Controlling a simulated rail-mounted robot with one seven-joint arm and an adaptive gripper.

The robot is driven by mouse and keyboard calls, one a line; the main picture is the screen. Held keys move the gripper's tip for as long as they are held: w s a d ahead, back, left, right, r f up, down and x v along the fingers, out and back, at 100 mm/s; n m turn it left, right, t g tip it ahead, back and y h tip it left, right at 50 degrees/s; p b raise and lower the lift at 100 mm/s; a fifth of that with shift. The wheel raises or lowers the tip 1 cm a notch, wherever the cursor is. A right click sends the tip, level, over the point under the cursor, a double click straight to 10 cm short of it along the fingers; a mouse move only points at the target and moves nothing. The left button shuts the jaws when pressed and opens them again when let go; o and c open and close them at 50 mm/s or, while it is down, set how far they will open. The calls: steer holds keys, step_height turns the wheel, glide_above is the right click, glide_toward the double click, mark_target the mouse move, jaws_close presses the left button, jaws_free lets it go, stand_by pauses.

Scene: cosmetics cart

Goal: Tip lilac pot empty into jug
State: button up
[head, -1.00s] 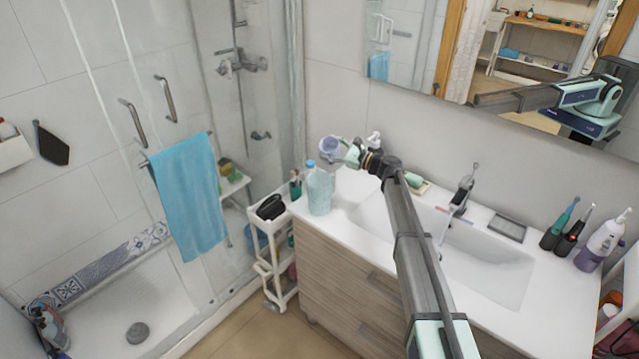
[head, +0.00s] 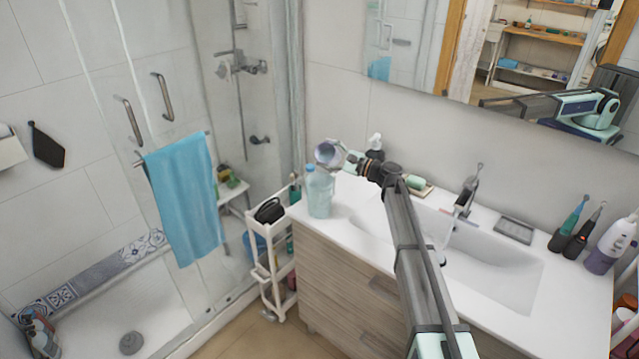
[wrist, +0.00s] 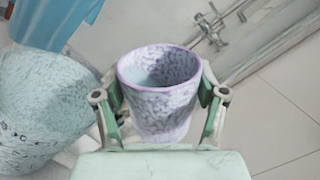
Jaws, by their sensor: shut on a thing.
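My gripper (wrist: 160,108) is shut on the lilac pot (wrist: 164,108), with one finger on each side of it. In the wrist view the pot is mottled white and lilac with a wide open mouth. A pale bluish patch shows inside; I cannot tell how deep it is. In the head view the pot (head: 328,153) is held in the air, tilted, just above and slightly right of the jug's top. The pale blue jug (head: 319,194) stands upright on the counter's left end. The jug (wrist: 40,105) also fills the left of the wrist view. I see no stream between them.
The white counter (head: 338,226) has a sink basin to the right of the jug. A white cart (head: 268,282) with small items stands left of the counter. A blue towel (head: 184,200) hangs on the shower door.

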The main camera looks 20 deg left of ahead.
steer(key=shift+f+n+b, duration=0.3)
steer(key=shift+n+b, duration=0.2)
steer(key=shift+s+r+n+g+b, duration=0.25)
steer(key=shift+n+b, duration=0.3)
steer(key=shift+n, duration=0.4)
steer(key=shift+s+r+n+g+b, duration=0.15)
steer(key=shift+r+n+b, duration=0.3)
steer(key=shift+n, duration=0.5)
stand_by(0.5)
steer(key=shift+s+n+b, duration=0.8)
steer(key=shift+n+b, duration=0.2)
steer(key=shift+b, duration=1.15)
steer(key=shift+s+r+n+g+y+b, duration=0.2)
steer(key=shift+n+b, duration=0.4)
steer(key=shift+b, duration=0.55)
steer(key=shift+s+r+n+g+y+b, duration=0.1)
steer(key=shift+n+g+b, duration=0.1)
steer(key=shift+n+b, duration=0.7)
steer(key=shift+s+f+b, duration=0.1)
steer(key=shift+b, duration=1.35)
